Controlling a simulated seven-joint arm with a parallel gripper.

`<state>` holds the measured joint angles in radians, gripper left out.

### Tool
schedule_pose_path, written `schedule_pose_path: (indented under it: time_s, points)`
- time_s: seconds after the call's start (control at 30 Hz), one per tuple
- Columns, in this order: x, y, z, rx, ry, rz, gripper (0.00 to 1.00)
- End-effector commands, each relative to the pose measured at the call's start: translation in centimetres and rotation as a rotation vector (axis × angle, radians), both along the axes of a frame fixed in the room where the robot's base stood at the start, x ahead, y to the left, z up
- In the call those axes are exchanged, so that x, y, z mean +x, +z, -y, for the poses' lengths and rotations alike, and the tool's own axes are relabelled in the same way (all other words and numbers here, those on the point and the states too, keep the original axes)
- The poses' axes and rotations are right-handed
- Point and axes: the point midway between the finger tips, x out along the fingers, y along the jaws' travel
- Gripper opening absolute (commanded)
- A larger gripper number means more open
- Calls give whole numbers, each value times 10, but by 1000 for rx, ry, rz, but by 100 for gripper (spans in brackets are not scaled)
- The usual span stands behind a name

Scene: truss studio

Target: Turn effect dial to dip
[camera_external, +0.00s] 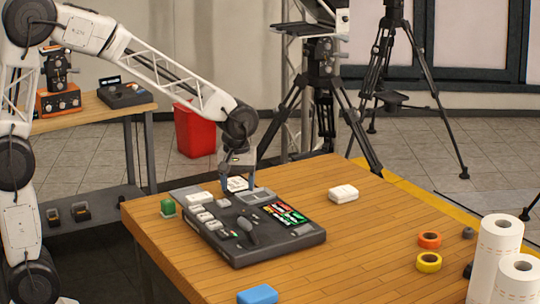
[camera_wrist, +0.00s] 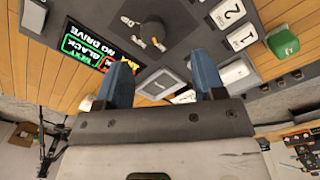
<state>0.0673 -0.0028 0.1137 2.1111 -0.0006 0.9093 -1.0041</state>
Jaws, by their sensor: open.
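The dark switcher console (camera_external: 280,247) lies on the wooden table, with white buttons, a small screen and lit red and green panels. In the wrist view, a round black knob (camera_wrist: 153,31) stands on the console's face, beyond my fingertips. It may be the effect dial, but I cannot read a "dip" mark. My gripper (camera_external: 238,186) is over the console's back part, fingers down. Its blue fingers also show in the wrist view (camera_wrist: 161,76), spread apart and empty, with a pale square part (camera_wrist: 158,84) of the console between them. I cannot tell whether the fingertips touch the console.
A green block (camera_external: 168,207) is at the console's left edge and a white box (camera_external: 343,193) to its right. Orange tape (camera_external: 429,240), yellow tape (camera_external: 428,262), white rolls (camera_external: 495,255) and a blue block (camera_external: 257,295) are nearer. The table's middle right is clear.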

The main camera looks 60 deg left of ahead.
Motion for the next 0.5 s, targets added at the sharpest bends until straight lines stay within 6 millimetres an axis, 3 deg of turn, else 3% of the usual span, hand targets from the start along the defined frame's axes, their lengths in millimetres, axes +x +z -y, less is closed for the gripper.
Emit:
schedule_pose_path:
  time_s: [0.2, 0.5]
  points:
    - [14, -9, 2, 1, 43, -10, 63]
    - [14, -9, 2, 1, 46, -10, 63]
